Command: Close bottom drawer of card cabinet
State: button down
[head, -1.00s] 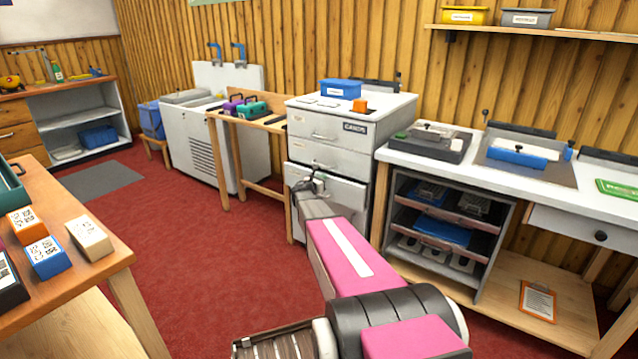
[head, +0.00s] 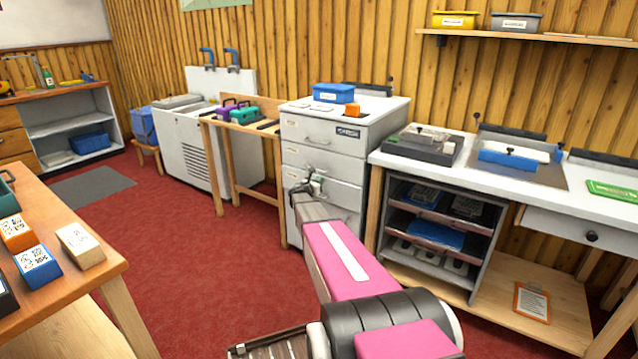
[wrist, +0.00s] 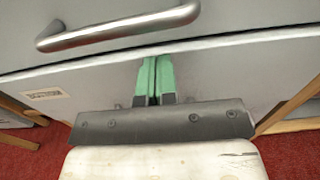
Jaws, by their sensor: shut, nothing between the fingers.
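The grey card cabinet (head: 325,134) stands against the wooden wall, with drawers stacked in its front. Its bottom drawer (head: 345,222) looks flush or nearly flush with the drawers above; my arm hides part of it. My gripper (head: 312,182) is at the cabinet's front, fingers together and empty. In the wrist view the green fingertips (wrist: 155,62) point at the drawer fronts, near the seam under a drawer with a metal bar handle (wrist: 118,28). The lower front carries a small label (wrist: 45,93). Whether the tips touch it I cannot tell.
A small wooden table (head: 243,125) with purple and teal holders stands left of the cabinet. A white workbench (head: 400,164) with an open shelf unit stands close on its right. A wooden table (head: 95,268) with card blocks is at the near left. Red floor between is clear.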

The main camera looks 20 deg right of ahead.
jog(key=v, duration=1.3)
send_near(337, 182)
jog(key=x, duration=0.6)
jog(key=shift+a, duration=0.1)
jog(key=shift+x, duration=0.85)
